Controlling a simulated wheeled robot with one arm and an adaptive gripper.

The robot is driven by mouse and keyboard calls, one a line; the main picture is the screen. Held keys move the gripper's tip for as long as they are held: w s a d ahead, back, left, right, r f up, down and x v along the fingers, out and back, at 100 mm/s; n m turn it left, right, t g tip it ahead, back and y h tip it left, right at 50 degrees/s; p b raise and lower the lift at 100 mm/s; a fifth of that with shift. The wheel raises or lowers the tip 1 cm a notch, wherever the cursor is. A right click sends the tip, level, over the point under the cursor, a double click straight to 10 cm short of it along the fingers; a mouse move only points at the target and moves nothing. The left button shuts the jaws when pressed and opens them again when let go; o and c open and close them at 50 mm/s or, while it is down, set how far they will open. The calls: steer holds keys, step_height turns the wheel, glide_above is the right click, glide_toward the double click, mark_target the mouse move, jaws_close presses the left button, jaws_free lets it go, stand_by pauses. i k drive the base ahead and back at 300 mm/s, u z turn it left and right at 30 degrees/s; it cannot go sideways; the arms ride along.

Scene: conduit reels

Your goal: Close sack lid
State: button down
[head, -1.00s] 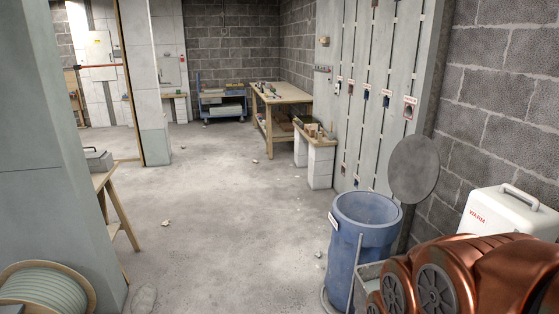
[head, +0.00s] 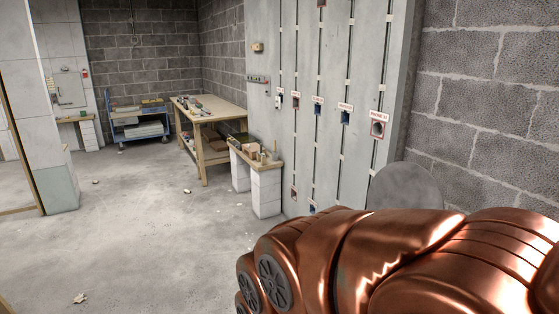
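A grey round lid (head: 405,186) stands raised at the foot of the grey wall panels, right of centre. Its lower part is hidden behind my copper-coloured arm. The blue bin-like container seen below it earlier is hidden now, so I cannot see its opening. My arm fills the lower right of the view. My gripper is not in view, and I cannot tell whether any part of me touches the lid.
Grey wall panels (head: 322,90) with slots and labelled sockets stand behind the lid, beside a block wall (head: 490,110). A small bench on blocks (head: 256,163), a wooden table (head: 207,107) and a blue trolley (head: 139,122) stand farther back. The left floor is mostly clear.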

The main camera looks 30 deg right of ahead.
mark_target(399, 184)
steer(key=z, duration=0.05)
steer(key=i, duration=1.7)
steer(key=z, duration=0.75)
steer(key=i, duration=1.35)
steer(key=z, duration=1.7)
steer(key=i, duration=0.85)
steer(key=z, duration=0.5)
